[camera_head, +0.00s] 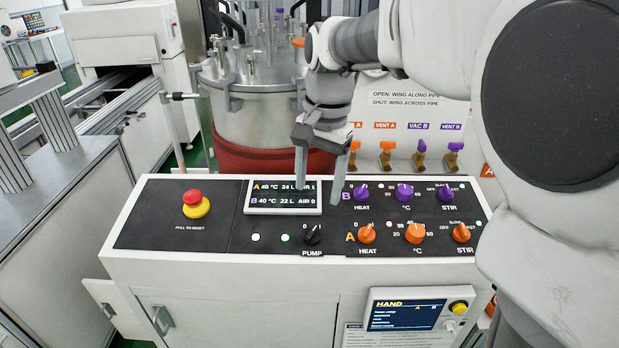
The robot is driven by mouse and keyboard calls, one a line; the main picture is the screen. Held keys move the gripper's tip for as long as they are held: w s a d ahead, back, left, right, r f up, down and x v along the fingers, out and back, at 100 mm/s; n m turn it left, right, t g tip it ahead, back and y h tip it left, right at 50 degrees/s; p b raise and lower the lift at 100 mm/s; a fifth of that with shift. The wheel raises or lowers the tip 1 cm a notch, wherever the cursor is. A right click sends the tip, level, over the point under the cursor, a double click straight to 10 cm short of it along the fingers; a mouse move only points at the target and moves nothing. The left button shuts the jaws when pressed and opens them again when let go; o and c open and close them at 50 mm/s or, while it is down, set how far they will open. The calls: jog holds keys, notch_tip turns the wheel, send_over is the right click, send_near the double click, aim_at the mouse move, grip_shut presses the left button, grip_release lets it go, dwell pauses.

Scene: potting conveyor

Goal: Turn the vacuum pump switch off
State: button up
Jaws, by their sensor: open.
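The vacuum pump switch is a black knob (313,234) marked PUMP, on the black panel of the white console (180,262). A white lamp and a green lamp (285,238) sit to its left. My gripper (318,195) points down above the panel, with its two fingers apart and nothing between them. In the picture its fingertips are just above the pump knob, over the right part of the display (262,198). I cannot tell their exact height above the panel. The knob itself is not covered, but its exact pointer angle is too small to read surely.
A red and yellow emergency stop (195,204) is at the panel's left. Purple knobs (404,192) and orange knobs (415,233) stand close to the right of the pump knob. A steel vessel (250,115) and valves (386,155) are behind. A screen (408,314) hangs on the front.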

aim_at(312, 231)
jog(key=f, duration=0.7)
jog(key=a+f, duration=0.1)
jog(key=f, duration=0.3)
jog(key=shift+w+f+b, duration=0.1)
jog(key=shift+w+b, duration=0.15)
jog(key=shift+b, duration=0.05)
grip_shut()
